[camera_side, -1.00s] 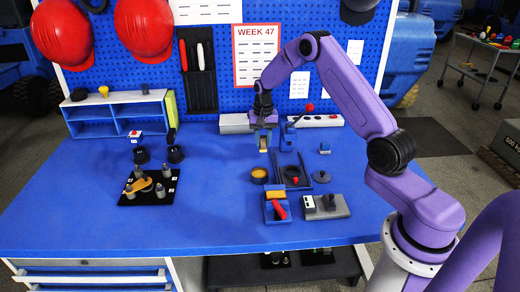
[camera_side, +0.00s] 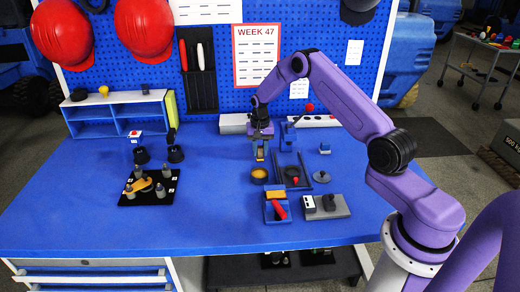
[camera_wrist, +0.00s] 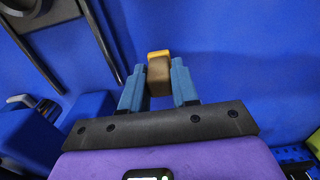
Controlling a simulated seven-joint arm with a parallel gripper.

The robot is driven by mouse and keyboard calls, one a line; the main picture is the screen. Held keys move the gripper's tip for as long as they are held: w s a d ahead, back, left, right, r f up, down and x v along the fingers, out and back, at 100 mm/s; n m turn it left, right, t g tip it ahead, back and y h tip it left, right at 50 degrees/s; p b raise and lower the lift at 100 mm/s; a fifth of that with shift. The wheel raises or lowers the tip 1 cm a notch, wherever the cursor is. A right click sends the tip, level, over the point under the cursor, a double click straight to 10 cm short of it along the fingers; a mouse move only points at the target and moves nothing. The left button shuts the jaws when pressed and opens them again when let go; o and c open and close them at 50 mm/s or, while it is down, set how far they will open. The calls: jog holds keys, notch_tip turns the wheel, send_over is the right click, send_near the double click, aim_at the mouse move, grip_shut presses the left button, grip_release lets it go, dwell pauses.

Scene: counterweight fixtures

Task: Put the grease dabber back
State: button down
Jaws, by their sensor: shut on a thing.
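My gripper (camera_side: 260,148) hangs over the blue bench, pointing down. It is shut on the grease dabber, a small tan block with a yellow-orange end, which shows between the blue fingers in the wrist view (camera_wrist: 159,72). In the side view the dabber (camera_side: 260,156) is a small yellowish piece under the fingers. A round dark tin with an orange-yellow top (camera_side: 259,174) stands on the bench just below it. The dabber looks slightly above the tin, with a small gap. The tin cannot be made out in the wrist view.
A dark railed frame (camera_side: 305,184) with a red-knobbed piece stands right of the tin. A red-handled blue block (camera_side: 276,213) and a grey fixture (camera_side: 334,207) sit in front. A black plate with pegs (camera_side: 150,190) lies left. The bench between is clear.

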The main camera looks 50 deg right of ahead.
aim_at(260, 147)
jog(key=c, duration=0.8)
grip_release()
jog(key=shift+c, duration=0.2)
notch_tip(260, 147, up, 12)
jog(key=s+a+r+n, duration=0.5)
jog(key=s+a, duration=0.2)
jog(key=a, duration=0.4)
jog(key=s+a+r+n, duration=0.45)
jog(key=s+a, duration=0.35)
jog(key=a, duration=0.3)
jog(key=s+n, duration=1.2)
jog(key=s, duration=1.5)
jog(key=shift+r, duration=0.15)
